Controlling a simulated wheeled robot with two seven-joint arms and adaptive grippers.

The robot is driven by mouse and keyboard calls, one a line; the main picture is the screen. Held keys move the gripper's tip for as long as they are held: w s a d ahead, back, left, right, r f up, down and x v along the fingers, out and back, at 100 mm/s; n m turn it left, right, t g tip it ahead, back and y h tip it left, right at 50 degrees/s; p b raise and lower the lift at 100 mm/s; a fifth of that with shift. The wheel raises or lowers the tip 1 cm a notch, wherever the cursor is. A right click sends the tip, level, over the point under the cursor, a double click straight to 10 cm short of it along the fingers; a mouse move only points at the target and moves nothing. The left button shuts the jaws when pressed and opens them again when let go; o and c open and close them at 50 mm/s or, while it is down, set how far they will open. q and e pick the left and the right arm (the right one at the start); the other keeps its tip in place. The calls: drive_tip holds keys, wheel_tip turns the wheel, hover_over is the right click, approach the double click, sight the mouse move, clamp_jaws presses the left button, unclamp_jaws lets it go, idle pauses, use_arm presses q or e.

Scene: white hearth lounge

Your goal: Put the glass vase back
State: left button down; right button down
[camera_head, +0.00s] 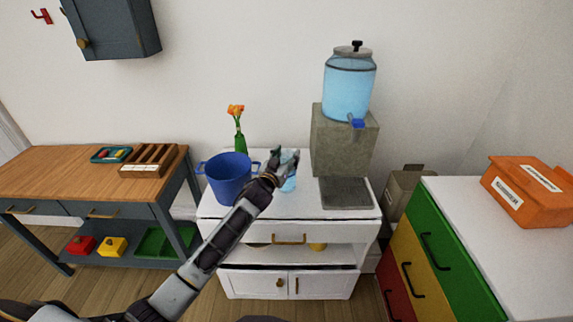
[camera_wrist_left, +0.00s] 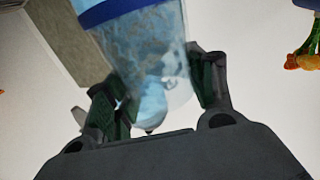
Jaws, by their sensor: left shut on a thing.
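The glass vase (camera_head: 289,184) is pale blue and see-through. It shows just below and beside my left gripper (camera_head: 285,160), over the top of the white cabinet (camera_head: 300,207). In the left wrist view the glass vase (camera_wrist_left: 150,55) sits between the two fingers of my left gripper (camera_wrist_left: 160,90), which is shut on it. A dark blue band crosses it near the top of that view. The arm and fingers hide part of the vase in the head view. I cannot tell whether its base touches the cabinet top. My right gripper is not in view.
A blue pot (camera_head: 229,180) stands close on the left, with orange flowers in a green vase (camera_head: 240,144) behind it. A stone stand (camera_head: 343,143) with a water dispenser (camera_head: 349,88) is on the right. A wooden-topped table (camera_head: 70,172) is at left.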

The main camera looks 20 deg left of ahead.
use_arm(q)
drive_tip(key=shift+f, duration=0.85)
drive_tip(key=shift+f+b, duration=0.3)
drive_tip(key=shift+f, duration=0.45)
drive_tip(key=c, duration=0.8)
unclamp_jaws()
drive_tip(key=shift+f, duration=0.1)
drive_tip(key=shift+o, duration=1.4)
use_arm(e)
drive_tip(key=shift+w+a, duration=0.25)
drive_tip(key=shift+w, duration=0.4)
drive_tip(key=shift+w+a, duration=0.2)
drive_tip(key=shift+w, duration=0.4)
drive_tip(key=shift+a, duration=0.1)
